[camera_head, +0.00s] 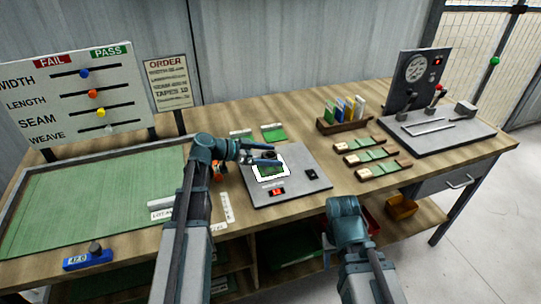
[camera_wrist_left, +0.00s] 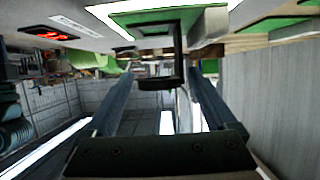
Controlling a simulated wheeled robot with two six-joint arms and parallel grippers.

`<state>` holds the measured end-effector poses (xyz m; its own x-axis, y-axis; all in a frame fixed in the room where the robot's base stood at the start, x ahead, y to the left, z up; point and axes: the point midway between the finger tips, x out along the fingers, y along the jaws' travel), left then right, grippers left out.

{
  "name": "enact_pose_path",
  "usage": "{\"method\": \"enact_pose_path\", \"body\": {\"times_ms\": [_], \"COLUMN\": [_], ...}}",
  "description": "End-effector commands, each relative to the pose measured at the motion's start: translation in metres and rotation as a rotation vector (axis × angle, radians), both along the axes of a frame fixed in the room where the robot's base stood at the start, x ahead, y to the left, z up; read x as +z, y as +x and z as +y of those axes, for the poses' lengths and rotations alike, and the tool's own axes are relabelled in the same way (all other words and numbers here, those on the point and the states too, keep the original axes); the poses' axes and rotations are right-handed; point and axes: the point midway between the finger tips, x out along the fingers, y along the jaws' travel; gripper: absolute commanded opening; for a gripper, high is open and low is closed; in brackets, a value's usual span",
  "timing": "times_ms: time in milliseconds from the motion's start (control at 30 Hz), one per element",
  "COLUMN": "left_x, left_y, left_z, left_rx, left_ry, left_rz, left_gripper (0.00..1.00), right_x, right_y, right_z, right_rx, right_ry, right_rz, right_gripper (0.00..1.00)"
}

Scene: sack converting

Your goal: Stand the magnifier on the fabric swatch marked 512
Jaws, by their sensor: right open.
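The magnifier (camera_head: 269,155), a small dark stand with a ring, is on the lit panel of a grey inspection box (camera_head: 315,185). A green fabric swatch (camera_head: 272,171) lies on that panel under it. My left gripper (camera_head: 272,158) is at the magnifier. In the left wrist view, the magnifier's black bracket (camera_wrist_left: 177,62) is between my two fingers, with gaps on both sides, so the gripper looks open. Two more green swatches (camera_head: 274,134) with pale labels lie behind the box. No 512 mark is legible. My right gripper (camera_head: 328,252) is open and empty, low before the table.
Left stand a sliders board (camera_head: 80,90), an order sign (camera_head: 168,82) and a green-topped tray (camera_head: 90,200). Right are small sample strips (camera_head: 370,155), a rack of coloured cards (camera_head: 343,122) and a gauge machine (camera_head: 430,130).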

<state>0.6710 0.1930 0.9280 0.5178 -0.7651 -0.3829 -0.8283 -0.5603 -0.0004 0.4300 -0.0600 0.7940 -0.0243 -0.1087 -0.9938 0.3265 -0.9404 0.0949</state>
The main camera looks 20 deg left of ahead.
Motion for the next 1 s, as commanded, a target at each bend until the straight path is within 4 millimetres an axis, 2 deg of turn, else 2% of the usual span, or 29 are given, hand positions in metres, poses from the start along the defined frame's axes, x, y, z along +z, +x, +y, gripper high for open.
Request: {"method": "enact_pose_path", "body": {"times_ms": [300, 800, 1000], "left_x": [0.006, 0.043, 0.049], "left_y": [0.000, -0.049, -0.060], "left_z": [0.000, 0.073, 0.088], "left_rx": [0.000, 0.003, 0.001], "left_ry": [0.000, -0.001, 0.000], "left_rz": [0.000, -0.001, 0.000], "left_gripper": [0.89, 0.89, 0.89], "right_x": [0.006, 0.042, 0.048], "right_y": [0.000, 0.000, 0.000], "right_z": [0.000, 0.000, 0.000], "right_rx": [0.000, -0.001, -0.001], "right_ry": [0.000, 0.000, 0.000], "right_rz": [0.000, 0.000, 0.000], "right_gripper": [0.50, 0.50, 0.50]}}
